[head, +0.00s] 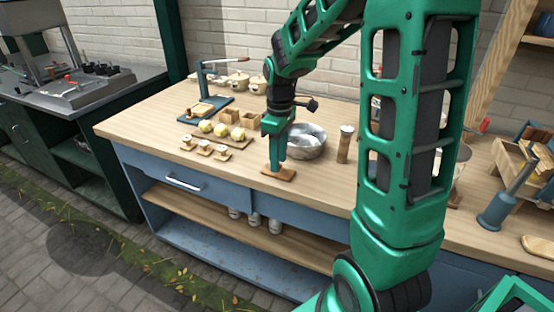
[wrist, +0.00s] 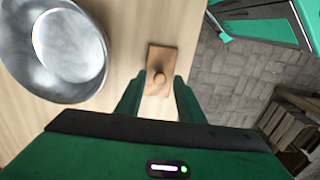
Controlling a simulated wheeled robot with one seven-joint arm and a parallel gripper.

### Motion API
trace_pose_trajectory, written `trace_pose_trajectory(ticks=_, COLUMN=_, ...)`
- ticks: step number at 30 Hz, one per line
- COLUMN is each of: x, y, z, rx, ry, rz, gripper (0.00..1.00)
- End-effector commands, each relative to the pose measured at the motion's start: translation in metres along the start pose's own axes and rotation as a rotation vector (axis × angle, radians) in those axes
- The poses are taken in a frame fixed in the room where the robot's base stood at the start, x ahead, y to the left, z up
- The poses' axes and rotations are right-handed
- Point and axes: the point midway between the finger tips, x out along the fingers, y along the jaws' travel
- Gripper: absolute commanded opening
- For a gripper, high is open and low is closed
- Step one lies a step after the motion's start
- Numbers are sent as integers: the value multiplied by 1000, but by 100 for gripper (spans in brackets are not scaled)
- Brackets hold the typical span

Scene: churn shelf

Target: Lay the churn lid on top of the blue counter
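The churn lid (head: 285,175) is a small flat brown wooden plate with a round knob. It lies on the wooden top of the blue counter (head: 140,125), near the front edge. It also shows in the wrist view (wrist: 162,54), flat on the counter top. My gripper (head: 275,164) points down right over the lid. In the wrist view its two green fingers (wrist: 159,84) are spread, one on each side of the lid's knob, with gaps between them and the knob. I cannot tell whether the fingertips touch the plate.
A metal bowl (head: 306,142) stands close behind the lid, and a wooden cylinder (head: 345,144) is right of it. Small boards with cheeses (head: 220,131) and a press (head: 206,80) are to the left. A blue-grey churn-like vessel (head: 497,211) is at the right.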

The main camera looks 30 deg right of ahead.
Motion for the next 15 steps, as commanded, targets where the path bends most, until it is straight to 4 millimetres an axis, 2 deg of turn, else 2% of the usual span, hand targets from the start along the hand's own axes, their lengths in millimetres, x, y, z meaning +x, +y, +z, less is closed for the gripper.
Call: trace_pose_trajectory(ticks=15, x=-93, y=0, z=0, rx=0, ry=3, rz=3, gripper=35)
